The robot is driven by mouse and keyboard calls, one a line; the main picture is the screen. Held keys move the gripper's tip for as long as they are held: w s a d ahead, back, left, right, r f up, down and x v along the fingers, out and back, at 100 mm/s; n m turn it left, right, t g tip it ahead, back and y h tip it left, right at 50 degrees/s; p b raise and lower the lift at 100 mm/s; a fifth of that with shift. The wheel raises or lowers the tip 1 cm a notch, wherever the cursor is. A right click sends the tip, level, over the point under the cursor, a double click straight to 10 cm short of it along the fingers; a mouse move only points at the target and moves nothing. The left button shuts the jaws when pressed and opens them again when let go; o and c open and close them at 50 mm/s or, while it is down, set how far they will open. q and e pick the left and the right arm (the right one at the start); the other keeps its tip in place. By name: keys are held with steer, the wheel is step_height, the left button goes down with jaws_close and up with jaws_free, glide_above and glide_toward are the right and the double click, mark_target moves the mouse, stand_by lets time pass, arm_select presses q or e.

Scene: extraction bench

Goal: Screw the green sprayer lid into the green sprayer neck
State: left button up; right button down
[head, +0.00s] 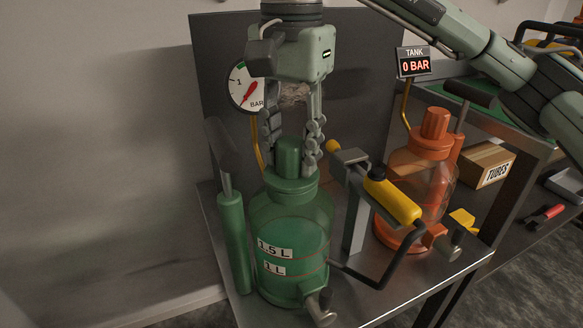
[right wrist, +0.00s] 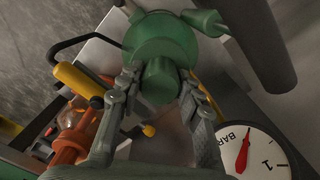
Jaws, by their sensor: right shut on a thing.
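The green sprayer (head: 290,235) stands upright on the metal bench, with level marks 1.5 L and 1 L on its clear body. The green lid (head: 288,157) sits upright at the neck (head: 291,184); I cannot tell how deep its thread is. My right gripper (head: 290,165) comes down from above, its fingers on both sides of the lid's knob, shut on it. In the right wrist view the lid (right wrist: 160,82) is between the fingertips (right wrist: 158,85), with the green sprayer (right wrist: 160,40) beyond it. My left gripper is not in view.
A green pump cylinder (head: 233,243) stands left of the sprayer. A yellow-handled lever (head: 393,200) is close on its right. A round gauge (head: 246,88) is behind. An orange sprayer (head: 420,170) and a TUBES box (head: 487,164) are farther right. The TANK display (head: 414,62) reads 0 BAR.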

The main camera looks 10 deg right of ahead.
steer(key=m, duration=0.3)
steer(key=shift+m, duration=0.3)
steer(key=m, duration=0.8)
steer(key=shift+m, duration=0.4)
steer(key=m, duration=0.4)
steer(key=c, duration=1)
jaws_free()
steer(key=shift+b, duration=0.3)
